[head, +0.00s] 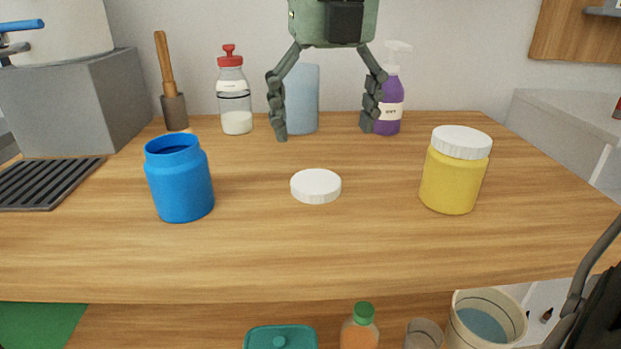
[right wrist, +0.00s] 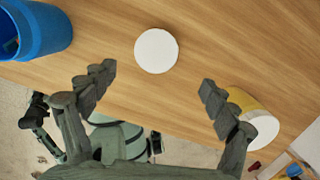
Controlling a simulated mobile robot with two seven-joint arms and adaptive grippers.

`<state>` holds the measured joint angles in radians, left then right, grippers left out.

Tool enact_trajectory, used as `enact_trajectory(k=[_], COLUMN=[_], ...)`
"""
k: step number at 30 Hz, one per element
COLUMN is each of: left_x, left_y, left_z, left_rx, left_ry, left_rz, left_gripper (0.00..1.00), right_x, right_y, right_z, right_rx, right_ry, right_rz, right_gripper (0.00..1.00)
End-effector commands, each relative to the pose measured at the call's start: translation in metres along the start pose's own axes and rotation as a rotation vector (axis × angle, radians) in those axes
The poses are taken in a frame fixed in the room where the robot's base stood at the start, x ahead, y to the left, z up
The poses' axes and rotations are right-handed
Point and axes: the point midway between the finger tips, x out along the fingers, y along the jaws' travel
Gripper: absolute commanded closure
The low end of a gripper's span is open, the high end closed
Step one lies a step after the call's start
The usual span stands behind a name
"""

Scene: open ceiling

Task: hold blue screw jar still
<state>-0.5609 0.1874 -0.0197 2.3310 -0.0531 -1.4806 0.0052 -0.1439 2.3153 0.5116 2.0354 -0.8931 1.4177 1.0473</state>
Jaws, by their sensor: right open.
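The blue screw jar (head: 180,186) stands upright and open on the left of the wooden table. My right gripper (head: 325,134) is open and empty above the table, fingers pointing down and wide apart. In the right wrist view its fingertips (right wrist: 157,79) lie either side of the lid's line, touching nothing.
The yellow jar (head: 451,184) with a white lid stands at the right. A red-capped bottle (head: 235,100), a wooden-handled tool (head: 168,85), a light-blue container (head: 302,100) and a purple spray bottle (head: 389,108) stand along the back. A slotted dark grille (head: 48,183) lies left. The front middle is clear.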

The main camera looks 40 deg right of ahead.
Motion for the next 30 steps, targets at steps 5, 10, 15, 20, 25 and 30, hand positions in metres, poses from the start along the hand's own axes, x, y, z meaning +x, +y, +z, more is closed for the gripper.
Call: enact_trajectory(k=[5, 10, 15, 20, 25, 30], left_x=[0.001, -0.001, -0.005, -0.006, -0.003, 0.005], left_y=[0.000, 0.000, -0.001, -0.002, -0.001, -0.001], left_z=[0.001, 0.000, -0.003, -0.004, -0.002, 0.000], left_rx=[0.001, 0.001, 0.002, 0.003, 0.003, 0.004], left_ry=[0.000, 0.003, 0.013, 0.014, 0.007, -0.002], left_rz=[0.000, -0.001, -0.003, -0.004, -0.002, -0.001], left_gripper=[0.18, 0.18, 0.18, 0.18, 0.18, 0.18], right_x=[0.009, 0.026, 0.026, 0.031, 0.056, 0.075], right_y=[0.000, 0.001, 0.001, 0.002, 0.005, 0.006], right_z=[0.000, 0.000, 0.001, 0.000, 0.002, 0.002], right_rx=[-0.001, -0.001, 0.000, -0.001, -0.002, 0.000], right_ry=[0.002, 0.001, -0.001, 0.003, 0.006, 0.002], right_rz=[0.001, 0.002, 0.002, 0.002, 0.001, 0.003], right_gripper=[0.14, 0.14, 0.14, 0.14, 0.14, 0.14])
